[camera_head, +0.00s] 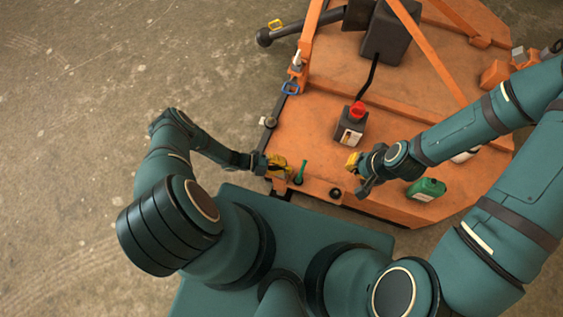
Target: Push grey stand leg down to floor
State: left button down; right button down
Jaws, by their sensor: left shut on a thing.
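My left gripper (278,165), with yellow fingers, is at the near left corner of an orange machine deck (315,140). It is shut on a small part at the deck's edge, mostly hidden by the fingers. A dark grey piece (281,188) shows just below the fingers and looks like the stand leg; its lower end and its contact with the floor are hidden. My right gripper (356,172) hangs over the deck, to the right of the left one, apart from the leg. It holds nothing that I can see, and its finger gap is unclear.
A green-handled tool (300,173) stands close to my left gripper. A black knob (335,193) sits at the near edge. Concrete floor (90,90) is clear at left.

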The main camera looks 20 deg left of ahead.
pick_arm(q)
jog(key=shift+w+f, duration=0.15)
jog(key=shift+f, duration=0.1)
jog(key=c, duration=1)
grip_release()
jog(key=v, duration=1.2)
jog(key=shift+r, duration=0.15)
